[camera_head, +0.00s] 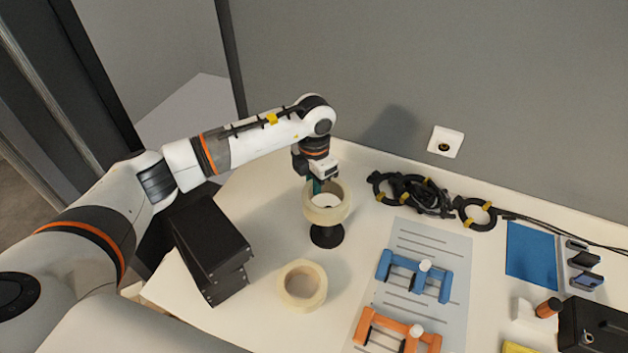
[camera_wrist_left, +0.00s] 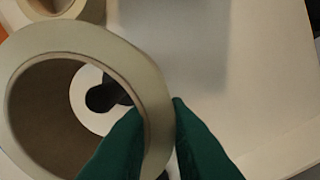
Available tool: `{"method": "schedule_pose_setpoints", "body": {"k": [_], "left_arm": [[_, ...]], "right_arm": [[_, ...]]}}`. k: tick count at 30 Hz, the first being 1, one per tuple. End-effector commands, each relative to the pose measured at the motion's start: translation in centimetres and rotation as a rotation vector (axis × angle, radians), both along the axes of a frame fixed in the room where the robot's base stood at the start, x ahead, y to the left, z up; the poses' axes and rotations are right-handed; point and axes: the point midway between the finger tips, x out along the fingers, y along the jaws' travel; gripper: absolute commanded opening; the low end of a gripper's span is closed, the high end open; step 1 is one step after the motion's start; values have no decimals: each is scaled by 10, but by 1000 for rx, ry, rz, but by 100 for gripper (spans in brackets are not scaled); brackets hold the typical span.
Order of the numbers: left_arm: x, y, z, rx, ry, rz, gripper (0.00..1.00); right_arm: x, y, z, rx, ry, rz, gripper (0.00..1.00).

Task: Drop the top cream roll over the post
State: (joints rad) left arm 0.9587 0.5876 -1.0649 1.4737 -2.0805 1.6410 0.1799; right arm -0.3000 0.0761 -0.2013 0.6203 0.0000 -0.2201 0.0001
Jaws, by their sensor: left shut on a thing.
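My left gripper (camera_head: 318,184) is shut on the wall of a cream roll (camera_head: 327,213) at its far left side. In the left wrist view its green fingertips (camera_wrist_left: 160,125) pinch the wall of this roll (camera_wrist_left: 130,58). The held roll is above the round black foot of the post (camera_head: 327,237). A dark part shows through the roll's hole in the wrist view, off to one side. The post's upper part is hidden, so I cannot tell whether the roll is around it. A second cream roll (camera_head: 302,286) lies flat on the table, nearer me. My right gripper is not in view.
A black box-shaped object (camera_head: 212,250) stands left of the post. Black cable coils (camera_head: 415,193) lie behind right. A grey sheet (camera_head: 430,245) carries a blue clamp-like piece (camera_head: 415,275) and an orange one (camera_head: 398,330). The table between post and sheet is clear.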

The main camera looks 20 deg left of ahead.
Motion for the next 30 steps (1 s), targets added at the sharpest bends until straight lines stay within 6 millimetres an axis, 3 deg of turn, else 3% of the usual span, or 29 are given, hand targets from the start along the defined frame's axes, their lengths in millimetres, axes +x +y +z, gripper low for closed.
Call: {"method": "schedule_pose_setpoints", "body": {"k": [20,21,25,30], "left_arm": [[0,0,-28,0,0,0,0],[0,0,-26,0,0,0,20],[0,0,-26,0,0,0,40],[0,0,-26,0,0,0,40]], "right_arm": [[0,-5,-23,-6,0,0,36],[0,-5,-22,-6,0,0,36],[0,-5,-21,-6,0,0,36],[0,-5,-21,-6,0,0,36]]}}
